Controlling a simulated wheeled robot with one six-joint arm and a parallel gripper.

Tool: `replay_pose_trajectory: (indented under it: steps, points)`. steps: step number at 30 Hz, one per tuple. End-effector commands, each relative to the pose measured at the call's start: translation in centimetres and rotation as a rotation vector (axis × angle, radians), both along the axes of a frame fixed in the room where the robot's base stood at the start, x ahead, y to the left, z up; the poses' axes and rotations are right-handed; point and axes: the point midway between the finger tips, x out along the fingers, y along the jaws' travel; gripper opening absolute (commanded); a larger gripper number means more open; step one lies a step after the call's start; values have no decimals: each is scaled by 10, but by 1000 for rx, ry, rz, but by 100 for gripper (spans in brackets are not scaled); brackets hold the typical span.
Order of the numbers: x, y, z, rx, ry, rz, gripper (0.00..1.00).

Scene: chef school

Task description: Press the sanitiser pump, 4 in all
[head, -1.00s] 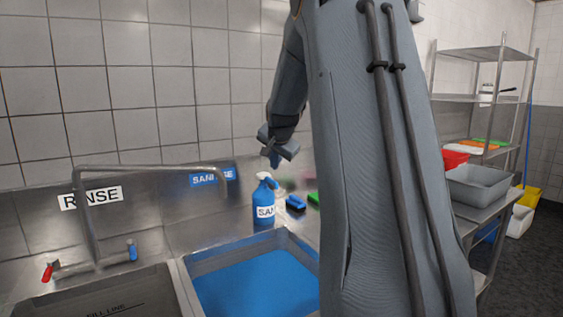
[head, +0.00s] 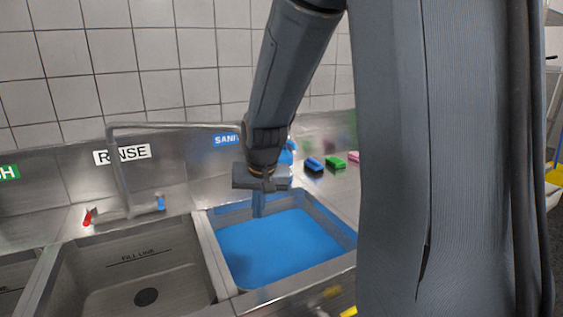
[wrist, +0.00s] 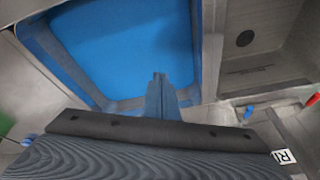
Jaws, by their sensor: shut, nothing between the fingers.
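The blue sanitiser bottle (head: 287,153) stands on the steel ledge behind the sanitise sink. In the head view only a blue part of its top shows; my gripper and arm hide most of it. The pump head is not clear. My gripper (head: 258,211) is shut and empty, fingers pointing down. In the head view it appears in front of the bottle, over the back left of the blue-filled sink (head: 228,278). In the wrist view the closed fingers (wrist: 158,78) stand out against the sink's blue liquid (wrist: 125,45). I cannot make out the bottle there.
The rinse sink (head: 75,290) and its tap (head: 118,165) lie to the left. A blue sponge (head: 314,164), a green one (head: 335,162) and a pink one (head: 353,156) lie on the ledge to the right. A tiled wall (head: 150,60) rises behind.

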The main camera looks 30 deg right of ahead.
Motion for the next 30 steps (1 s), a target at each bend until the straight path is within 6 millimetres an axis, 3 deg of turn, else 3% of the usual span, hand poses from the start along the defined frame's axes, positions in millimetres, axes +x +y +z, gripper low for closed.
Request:
replay_pose_trajectory:
  steps: [3, 6, 12, 17, 30]
  points:
    - [-57, 39, -25, -17, 94, 159, 0]
    - [-98, 60, -41, -28, 157, 272, 0]
    - [-151, 79, -59, -39, 233, 411, 0]
    - [-162, 83, -62, -41, 249, 441, 0]
    - [-161, 82, -62, -41, 248, 439, 0]
